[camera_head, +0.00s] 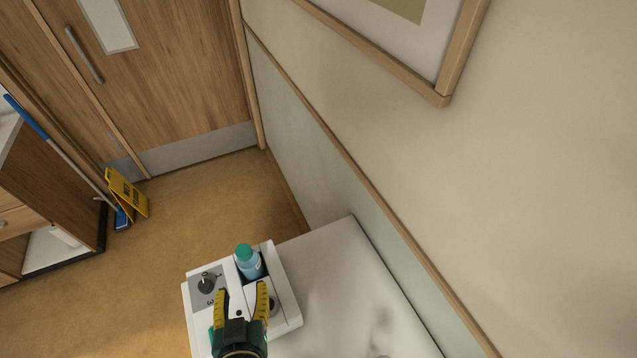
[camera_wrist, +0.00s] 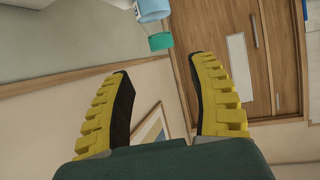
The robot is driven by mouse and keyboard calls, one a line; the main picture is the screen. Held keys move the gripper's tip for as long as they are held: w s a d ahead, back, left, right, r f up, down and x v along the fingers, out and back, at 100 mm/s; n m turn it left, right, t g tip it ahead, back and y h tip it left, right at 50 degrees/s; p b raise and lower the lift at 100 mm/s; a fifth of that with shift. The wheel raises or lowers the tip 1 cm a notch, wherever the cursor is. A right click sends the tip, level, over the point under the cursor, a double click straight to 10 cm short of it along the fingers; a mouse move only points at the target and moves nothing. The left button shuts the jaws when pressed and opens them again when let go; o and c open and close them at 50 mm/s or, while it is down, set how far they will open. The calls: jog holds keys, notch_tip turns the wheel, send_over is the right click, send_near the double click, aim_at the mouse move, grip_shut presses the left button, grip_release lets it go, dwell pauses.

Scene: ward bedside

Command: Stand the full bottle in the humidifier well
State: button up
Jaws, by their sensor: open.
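A blue bottle with a teal cap (camera_head: 248,262) stands upright at the far part of the white humidifier unit (camera_head: 291,312). It appears to sit in a recess, but its base is hidden, so I cannot tell how deep. In the wrist view the bottle (camera_wrist: 152,10) is at the top edge, beyond the fingers, with its cap hanging lowest in that inverted picture. My gripper (camera_head: 242,290) is open and empty over the near part of the unit, its yellow fingertips pointing toward the bottle and apart from it. The open fingers also show in the wrist view (camera_wrist: 160,66).
The unit has a dark dial (camera_head: 206,285) on its left and a round dark fitting beside my right finger. A pale top surface (camera_head: 345,290) extends right, mostly clear, up to the wall. A yellow floor sign (camera_head: 127,193) and a wooden cabinet (camera_head: 50,195) stand farther left.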

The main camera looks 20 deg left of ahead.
jog(key=w+d+r+m+t+h, duration=0.1)
jog(key=w+d+r+m+t, duration=0.15)
jog(key=w+d+r, duration=0.4)
jog(key=w+d+r+m+t+h, duration=0.1)
jog(key=w+d+r+t, duration=0.2)
jog(key=r, duration=0.7)
jog(key=s+d+r+m+t+h, duration=0.2)
jog(key=d+r+t+h, duration=0.3)
jog(key=d+r, duration=1.3)
notch_tip(320, 180, up, 3)
jog(key=shift+d+f+m+t+h, duration=0.1)
jog(key=shift+d+m+t+h, duration=0.25)
jog(key=shift+m, duration=0.3)
